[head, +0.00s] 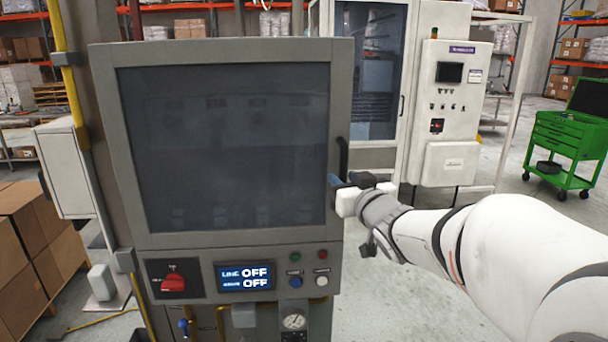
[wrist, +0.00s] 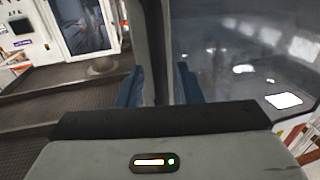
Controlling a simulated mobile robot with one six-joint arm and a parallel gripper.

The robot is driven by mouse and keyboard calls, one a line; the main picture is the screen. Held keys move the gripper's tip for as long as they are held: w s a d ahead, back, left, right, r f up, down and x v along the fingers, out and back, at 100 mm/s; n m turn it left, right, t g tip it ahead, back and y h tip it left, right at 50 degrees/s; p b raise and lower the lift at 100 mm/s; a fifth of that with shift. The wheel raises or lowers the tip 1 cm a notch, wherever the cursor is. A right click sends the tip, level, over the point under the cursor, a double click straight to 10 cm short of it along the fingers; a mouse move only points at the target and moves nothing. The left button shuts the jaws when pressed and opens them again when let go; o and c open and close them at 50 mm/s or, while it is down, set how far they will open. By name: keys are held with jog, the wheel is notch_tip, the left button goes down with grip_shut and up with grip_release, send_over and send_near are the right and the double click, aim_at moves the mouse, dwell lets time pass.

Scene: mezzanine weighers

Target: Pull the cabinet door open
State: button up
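The grey cabinet door (head: 232,239) with its large dark window (head: 230,150) faces me in the head view and looks closed. Its black upright handle (head: 342,155) is on the right edge. My gripper (head: 338,181), with blue fingertips, is at the lower end of this handle. In the wrist view the two blue fingers of my gripper (wrist: 158,88) stand apart, one on each side of a grey and dark upright strip, with the window on the right. Whether the fingers press on the handle cannot be told.
Below the door are a red switch (head: 173,283), a display reading OFF (head: 244,276) and several buttons. A white machine (head: 443,100) and a green tool cart (head: 565,145) stand behind at the right. Cardboard boxes (head: 35,240) are at the left. Grey floor is open at the right.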

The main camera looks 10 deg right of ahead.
jog(key=shift+w+a, duration=0.2)
jog(key=shift+w, duration=0.65)
grip_shut()
